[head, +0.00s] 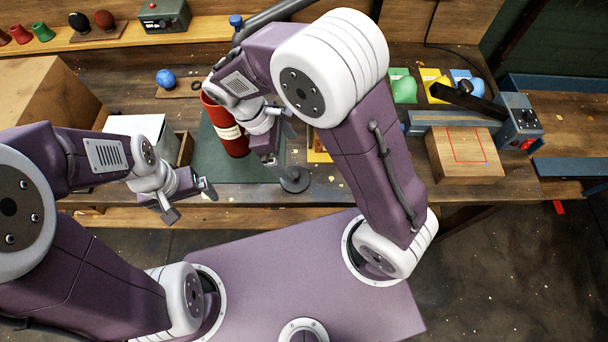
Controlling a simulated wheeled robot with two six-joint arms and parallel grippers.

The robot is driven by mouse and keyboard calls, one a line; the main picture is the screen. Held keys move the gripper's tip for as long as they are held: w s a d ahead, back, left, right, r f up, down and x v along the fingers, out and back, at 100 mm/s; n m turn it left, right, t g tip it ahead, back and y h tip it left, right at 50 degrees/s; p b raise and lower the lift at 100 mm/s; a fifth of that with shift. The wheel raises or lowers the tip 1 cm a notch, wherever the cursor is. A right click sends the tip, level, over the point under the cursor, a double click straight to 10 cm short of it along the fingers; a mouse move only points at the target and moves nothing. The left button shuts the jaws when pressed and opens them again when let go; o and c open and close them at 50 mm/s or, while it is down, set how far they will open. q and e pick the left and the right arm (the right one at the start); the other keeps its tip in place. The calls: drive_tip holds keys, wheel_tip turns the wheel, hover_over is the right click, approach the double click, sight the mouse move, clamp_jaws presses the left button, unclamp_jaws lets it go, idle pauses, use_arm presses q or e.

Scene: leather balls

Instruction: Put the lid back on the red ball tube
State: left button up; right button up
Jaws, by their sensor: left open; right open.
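The red tube (217,113) with a cream band stands on a dark green mat (195,160) on the workbench, leaning in the picture; my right wrist hides part of its upper side. A small dark grey round piece (295,182) lies at the mat's right edge; I cannot tell whether it is the lid. My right gripper (279,143) is open, just right of the tube, above the mat. I see nothing between its fingers. My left gripper (191,204) is open and empty near the bench's front edge, below and left of the tube.
A blue ball (166,78) sits on a wooden piece behind the tube. A wooden block (465,158) and a grey-blue device (519,122) stand right. Coloured cards with pieces lie behind them. A white box (140,128) is at left. A back shelf holds a green box (163,17).

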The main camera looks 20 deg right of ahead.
sight(295, 174)
drive_tip(key=shift+n, duration=0.3)
drive_tip(key=shift+s+a+f, duration=0.1)
drive_tip(key=shift+s+f, duration=0.1)
drive_tip(key=shift+f, duration=0.55)
drive_tip(key=shift+s+a+f, duration=0.1)
drive_tip(key=shift+s+f, duration=0.15)
drive_tip(key=shift+f, duration=0.45)
drive_tip(key=shift+s+a+f, duration=0.1)
drive_tip(key=shift+s+f, duration=0.1)
drive_tip(key=shift+f, duration=0.55)
drive_tip(key=shift+d, duration=0.1)
drive_tip(key=x, duration=0.5)
drive_tip(key=shift+f, duration=0.15)
drive_tip(key=c, duration=1.3)
